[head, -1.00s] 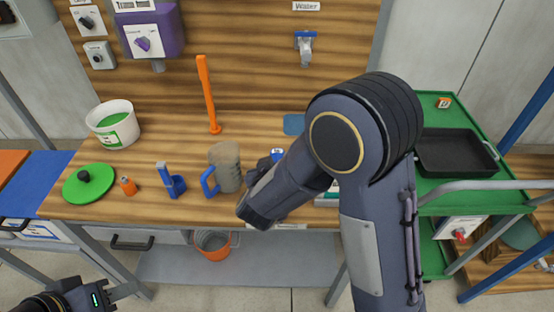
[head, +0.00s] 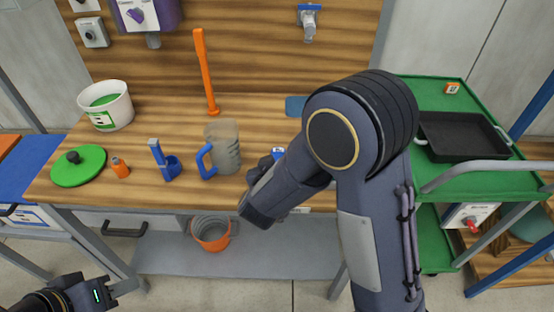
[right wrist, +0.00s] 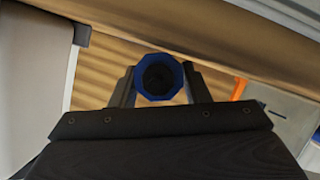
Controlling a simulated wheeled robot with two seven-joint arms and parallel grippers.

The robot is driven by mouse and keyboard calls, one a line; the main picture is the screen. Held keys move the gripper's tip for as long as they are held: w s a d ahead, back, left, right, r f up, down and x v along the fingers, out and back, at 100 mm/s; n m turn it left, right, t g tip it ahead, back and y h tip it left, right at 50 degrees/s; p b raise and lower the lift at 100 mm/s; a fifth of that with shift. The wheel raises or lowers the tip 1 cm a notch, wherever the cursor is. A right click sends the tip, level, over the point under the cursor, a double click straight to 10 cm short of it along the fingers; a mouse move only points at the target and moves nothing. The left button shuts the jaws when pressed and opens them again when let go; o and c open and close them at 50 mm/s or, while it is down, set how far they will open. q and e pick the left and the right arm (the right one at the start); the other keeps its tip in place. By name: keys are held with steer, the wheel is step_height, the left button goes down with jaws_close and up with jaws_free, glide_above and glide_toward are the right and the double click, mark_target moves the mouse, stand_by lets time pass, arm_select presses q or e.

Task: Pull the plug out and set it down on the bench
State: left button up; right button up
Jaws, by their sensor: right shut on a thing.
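In the right wrist view my right gripper (right wrist: 160,84) is shut on a blue, many-sided piece with a dark round middle, which I take to be the plug (right wrist: 160,76). It sits between the two fingertips, seen end-on. In the head view my right arm hides most of this gripper, and only a small blue part shows beside the arm. I cannot tell there whether the plug is free of its seat. The wooden bench (head: 140,196) lies beyond the arm. My left gripper (head: 112,286) is low at the left, in front of the bench and away from its objects; its jaws are unclear.
A green cart (head: 440,182) with a black tray (head: 462,137) is at right.

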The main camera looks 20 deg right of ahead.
steer(key=o, duration=1.2)
steer(key=shift+s, duration=0.1)
steer(key=v, duration=0.7)
steer(key=shift+s+a+r+p, duration=0.15)
steer(key=shift+s+r+p, duration=0.1)
steer(key=shift+p, duration=0.15)
steer(key=shift+w+r+y, duration=0.15)
steer(key=shift+w+y, duration=0.2)
steer(key=shift+y, duration=0.15)
steer(key=r+y, duration=0.1)
steer(key=r+m+y, duration=0.1)
steer(key=y, duration=0.2)
steer(key=shift+w+a+r+g, duration=0.25)
steer(key=shift+w+r+g, duration=0.05)
steer(key=shift+w+r, duration=0.1)
steer(key=s+d+r+g+y+p, duration=0.1)
steer(key=s+d+r+g+y, duration=0.1)
steer(key=s+r+y, duration=0.4)
steer(key=s+d+g, duration=0.1)
steer(key=s+d, duration=0.1)
steer(key=s, duration=0.3)
steer(key=s+d+f+g+h, duration=0.1)
steer(key=s+d+g, duration=0.1)
steer(key=s, duration=0.4)
steer(key=s+d+f+g, duration=0.1)
steer(key=s+d, duration=0.2)
steer(key=s, duration=0.2)
steer(key=shift+s+d+f+m+p, duration=0.2)
steer(key=shift+s+d+m+p, duration=0.05)
steer(key=shift+d+m+p, duration=0.1)
